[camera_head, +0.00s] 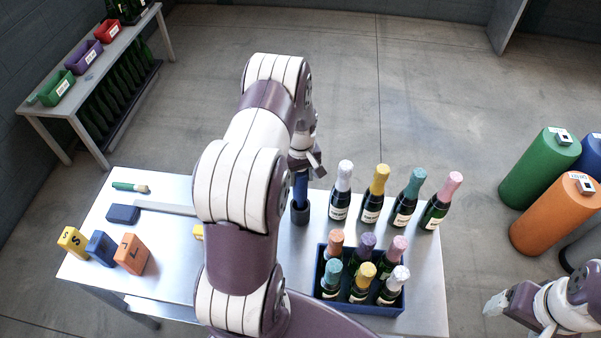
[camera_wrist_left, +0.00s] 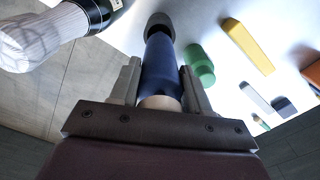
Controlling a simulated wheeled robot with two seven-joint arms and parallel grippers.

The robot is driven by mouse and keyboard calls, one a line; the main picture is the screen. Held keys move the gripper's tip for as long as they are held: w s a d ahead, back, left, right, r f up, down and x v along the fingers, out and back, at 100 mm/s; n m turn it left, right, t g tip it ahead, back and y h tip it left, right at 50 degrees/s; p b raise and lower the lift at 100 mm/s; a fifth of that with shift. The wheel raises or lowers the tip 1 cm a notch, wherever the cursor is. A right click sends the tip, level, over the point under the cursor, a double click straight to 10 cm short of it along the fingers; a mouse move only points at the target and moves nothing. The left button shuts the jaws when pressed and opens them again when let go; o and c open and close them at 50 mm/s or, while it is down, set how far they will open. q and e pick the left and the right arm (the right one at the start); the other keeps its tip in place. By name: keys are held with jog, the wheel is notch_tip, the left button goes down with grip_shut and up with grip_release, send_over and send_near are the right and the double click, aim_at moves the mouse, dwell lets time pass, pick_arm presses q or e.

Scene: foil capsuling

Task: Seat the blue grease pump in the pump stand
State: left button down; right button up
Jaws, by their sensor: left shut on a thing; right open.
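The blue grease pump (camera_head: 300,188) is upright on the table, with its lower end at the dark, round pump stand (camera_head: 299,214). The wrist view also shows the pump (camera_wrist_left: 161,70), with the dark stand (camera_wrist_left: 159,22) around or against its far end; I cannot tell how deep it sits. My left gripper (camera_head: 309,164) is shut on the upper part of the pump, with one finger on each side of it in the left wrist view (camera_wrist_left: 162,88). My right gripper (camera_head: 496,304) is open and empty at the lower right, off the table.
Several foil-topped bottles (camera_head: 372,196) stand right of the stand, and a blue crate (camera_head: 362,306) of bottles is in front. Lettered blocks (camera_head: 131,254) and a brush (camera_head: 130,187) lie on the left of the table. Large cylinders (camera_head: 541,170) stand at right.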

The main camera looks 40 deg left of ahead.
aim_at(300, 190)
pick_arm(q)
notch_tip(300, 190, down, 2)
jog(key=shift+w+a+f+b, duration=0.1)
jog(key=shift+f+b, duration=0.05)
jog(key=shift+b, duration=0.5)
jog(key=shift+f+b, duration=0.85)
jog(key=shift+f, duration=0.2)
jog(key=shift+f+b, duration=1.05)
jog(key=shift+f, duration=0.45)
jog(key=shift+c, duration=2.3)
grip_release()
